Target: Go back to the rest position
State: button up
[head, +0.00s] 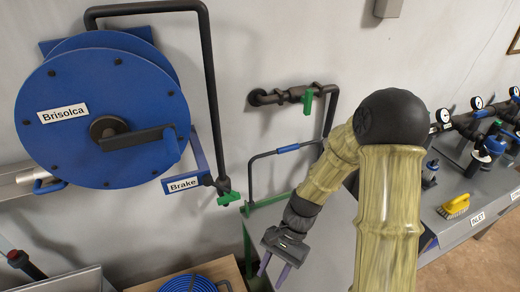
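My gripper (273,272) hangs low in the middle of the head view at the end of my arm, pointing down. Its two purple-grey fingers are apart, with nothing visible between them. It is in front of the grey cabinet or bench (325,245), apart from the reel and the valves. I cannot tell its exact height above what lies below. No rest position is marked in view.
A blue hose reel (95,85) labelled Brisolca is on the wall at left, with a Brake label (184,185) below. A green-handled valve (307,102) is on the wall pipe. At right, a bench holds gauges (476,103) and a yellow brush (455,204). Blue coiled hose (188,284) lies below.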

jog(key=w+d+r+n+t+h, duration=0.2)
jog(key=d+r+n+t+h, duration=0.2)
jog(key=d+r+n+t, duration=0.3)
jog(key=d+r+t, duration=0.1)
jog(key=d+r, duration=0.3)
jog(key=d, duration=0.1)
jog(key=shift+w+t+h+p, duration=0.3)
jog(key=shift+w+p, duration=0.05)
jog(key=shift+p, duration=0.05)
jog(key=shift+d, duration=0.1)
dwell(0.4)
